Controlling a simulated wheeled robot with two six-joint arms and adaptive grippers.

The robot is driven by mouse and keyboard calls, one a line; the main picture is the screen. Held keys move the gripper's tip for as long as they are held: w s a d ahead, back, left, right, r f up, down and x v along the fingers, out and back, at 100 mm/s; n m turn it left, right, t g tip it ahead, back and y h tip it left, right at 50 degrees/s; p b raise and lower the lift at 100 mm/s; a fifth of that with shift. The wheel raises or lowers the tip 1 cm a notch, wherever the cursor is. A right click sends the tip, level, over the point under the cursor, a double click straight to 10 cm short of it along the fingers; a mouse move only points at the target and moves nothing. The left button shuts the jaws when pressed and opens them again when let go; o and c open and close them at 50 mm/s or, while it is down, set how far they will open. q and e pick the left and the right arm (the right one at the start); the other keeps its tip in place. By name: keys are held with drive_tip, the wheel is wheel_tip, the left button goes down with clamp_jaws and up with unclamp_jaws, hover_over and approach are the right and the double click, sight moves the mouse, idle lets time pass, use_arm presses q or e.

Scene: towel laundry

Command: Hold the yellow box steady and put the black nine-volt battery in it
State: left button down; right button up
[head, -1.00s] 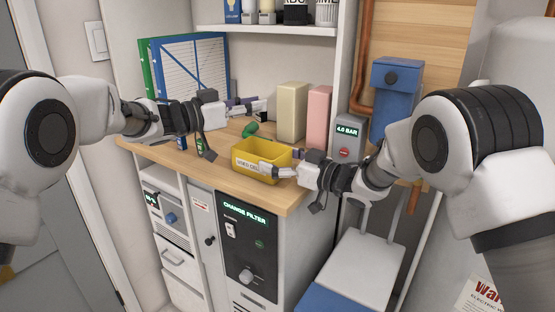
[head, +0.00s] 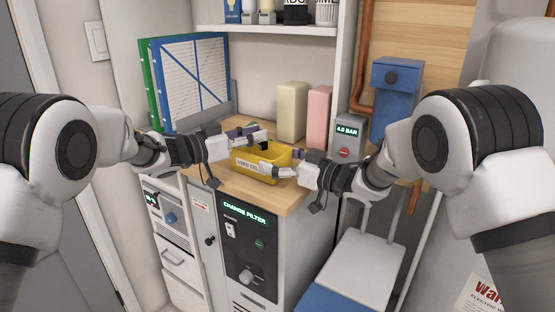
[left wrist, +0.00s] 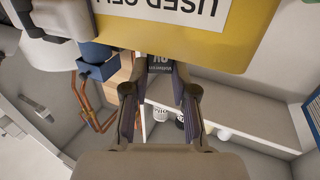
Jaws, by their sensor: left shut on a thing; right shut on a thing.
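The yellow box (head: 250,164), with a white label on its front, stands upright on the wooden worktop. My right gripper (head: 277,170) is shut on its right front wall. My left gripper (head: 260,140) is shut on the black nine-volt battery (head: 264,147) and holds it upright over the box opening. In the left wrist view the battery (left wrist: 160,64) sits between the fingertips of the left gripper (left wrist: 160,85). The box (left wrist: 185,45) fills the top there, and its rim appears to cover the battery's far end. I cannot tell how deep it is.
A cream block (head: 292,110) and a pink block (head: 318,115) stand behind the box. A shelf (head: 270,30) is above. The worktop (head: 282,195) in front is clear.

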use_arm(q)
drive_tip(key=shift+f, duration=1.15)
drive_tip(key=c, duration=0.8)
unclamp_jaws()
drive_tip(key=shift+c, duration=0.2)
drive_tip(key=shift+a, duration=0.1)
drive_tip(key=v, duration=1.2)
